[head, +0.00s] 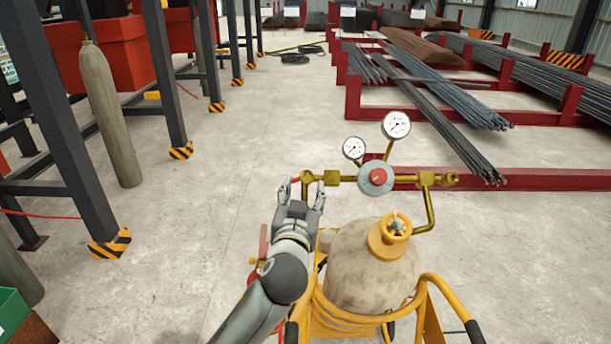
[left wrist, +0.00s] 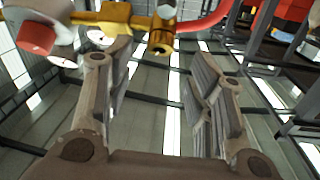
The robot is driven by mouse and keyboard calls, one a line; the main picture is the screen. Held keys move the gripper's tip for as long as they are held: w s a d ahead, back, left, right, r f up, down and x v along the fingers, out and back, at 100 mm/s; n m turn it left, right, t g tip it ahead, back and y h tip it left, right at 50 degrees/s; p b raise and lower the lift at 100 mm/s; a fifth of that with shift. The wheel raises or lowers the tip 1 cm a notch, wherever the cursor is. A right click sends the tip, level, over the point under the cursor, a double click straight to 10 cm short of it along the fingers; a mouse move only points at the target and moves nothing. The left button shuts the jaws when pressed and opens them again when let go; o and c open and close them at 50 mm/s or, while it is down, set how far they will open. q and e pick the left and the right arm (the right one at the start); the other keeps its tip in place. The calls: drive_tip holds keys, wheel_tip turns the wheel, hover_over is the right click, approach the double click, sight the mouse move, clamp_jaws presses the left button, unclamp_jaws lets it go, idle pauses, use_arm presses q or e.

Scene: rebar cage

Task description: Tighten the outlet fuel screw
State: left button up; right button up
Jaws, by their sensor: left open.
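A regulator with a red knob (head: 377,177) and two round gauges (head: 396,125) sits above a tan gas cylinder (head: 372,270). The outlet fuel screw seems to be the brass fitting (head: 307,177) at the left end of the regulator's brass pipe. My left gripper (head: 305,190) is open just below and in front of this fitting, fingers pointing up toward it. In the left wrist view a brass fitting (left wrist: 160,42) shows beyond the spread fingers (left wrist: 163,70), and nothing is between the pads. The red knob (left wrist: 36,37) is at upper left there. My right gripper is not in view.
A red hose (left wrist: 208,18) runs near the fitting. Red racks with steel bars (head: 440,115) stand behind at right.

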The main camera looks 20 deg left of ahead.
sight(306, 177)
use_arm(q)
drive_tip(key=w, duration=0.1)
drive_tip(key=w+p, duration=0.1)
drive_tip(key=w, duration=0.1)
drive_tip(key=shift+w+a+r, duration=0.1)
drive_tip(key=shift+w+a, duration=0.15)
drive_tip(key=shift+a, duration=0.1)
drive_tip(key=shift+w+a+p, duration=0.15)
drive_tip(key=shift+w+p, duration=0.15)
drive_tip(key=shift+w, duration=0.45)
drive_tip(key=shift+c, duration=0.3)
drive_tip(key=c, duration=1)
